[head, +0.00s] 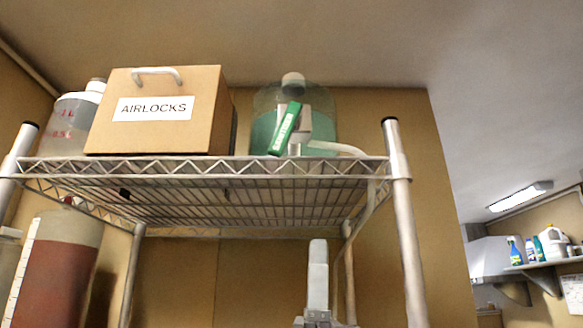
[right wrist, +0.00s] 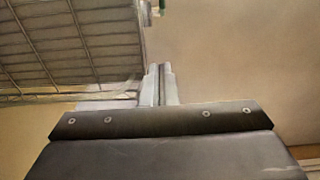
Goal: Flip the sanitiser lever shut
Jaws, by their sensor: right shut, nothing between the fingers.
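The sanitiser container (head: 262,125), a clear vessel with green liquid, stands on the top wire shelf. Its green lever (head: 285,128) with pale lettering stands up at a slant in front of a whitish tap body (head: 323,126). A pale spout (head: 345,149) runs right from the tap. My right gripper (head: 318,250) is below the shelf, pointing up, apart from the lever. In the right wrist view its fingers (right wrist: 160,85) are together and empty. A small green piece (right wrist: 162,6), perhaps the lever, shows at the top edge there. My left gripper is out of view.
The wire shelf (head: 230,167) lies between my right gripper and the tap; its front right post (head: 405,220) stands to the right. An AIRLOCKS box (head: 205,130) and a marked bucket (head: 68,125) stand left of the container. Open air lies right of the post.

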